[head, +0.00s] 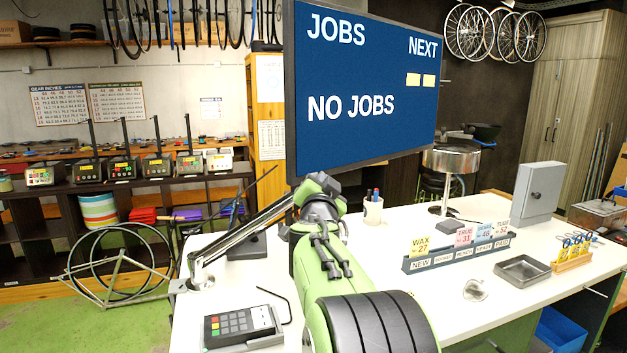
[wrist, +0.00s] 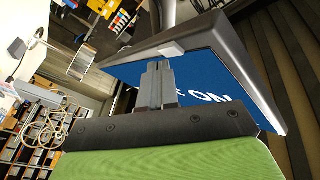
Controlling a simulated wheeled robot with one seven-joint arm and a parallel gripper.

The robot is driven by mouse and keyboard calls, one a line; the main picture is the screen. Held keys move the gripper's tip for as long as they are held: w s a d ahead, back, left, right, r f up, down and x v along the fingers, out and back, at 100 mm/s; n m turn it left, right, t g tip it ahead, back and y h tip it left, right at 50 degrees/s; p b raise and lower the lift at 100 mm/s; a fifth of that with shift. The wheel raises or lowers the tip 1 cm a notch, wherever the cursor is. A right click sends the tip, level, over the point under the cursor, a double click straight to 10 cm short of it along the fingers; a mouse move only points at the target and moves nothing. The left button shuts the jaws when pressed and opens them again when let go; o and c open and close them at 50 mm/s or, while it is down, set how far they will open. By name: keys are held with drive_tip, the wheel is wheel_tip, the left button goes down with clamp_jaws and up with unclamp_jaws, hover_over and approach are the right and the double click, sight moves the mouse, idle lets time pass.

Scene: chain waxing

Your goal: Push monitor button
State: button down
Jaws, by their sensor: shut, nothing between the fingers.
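The monitor (head: 365,140) stands over the white workbench with a blue screen reading "JOBS", "NEXT" and "NO JOBS". Two pale yellow rectangles (head: 421,80) show under "NEXT". In the wrist view the monitor's dark frame (wrist: 225,45) appears tilted, with part of the blue screen (wrist: 205,85) beyond my fingers. A small light-grey block (wrist: 171,48), which looks like the button, sits on the frame's edge. My gripper (wrist: 158,66) is shut and empty, its tips close to this block. I cannot tell whether they touch. In the head view my arm hides the fingertips at the monitor's lower left.
The workbench (head: 400,235) holds a card reader (head: 240,325), a pen cup (head: 373,210), a card rack (head: 455,256), a metal tray (head: 522,270) and a grey box (head: 538,190). A jointed lamp-like arm (head: 240,235) stands left of my arm.

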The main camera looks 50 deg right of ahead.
drive_tip(key=shift+w, duration=0.4)
idle(0.6)
drive_tip(key=shift+s+b, duration=0.75)
drive_tip(key=shift+s, duration=0.15)
drive_tip(key=s+b, duration=0.1)
drive_tip(key=s, duration=0.1)
drive_tip(key=s+b, duration=0.1)
drive_tip(key=s, duration=0.1)
drive_tip(key=s+a+b, duration=0.1)
drive_tip(key=s, duration=0.1)
drive_tip(key=shift+b, duration=0.35)
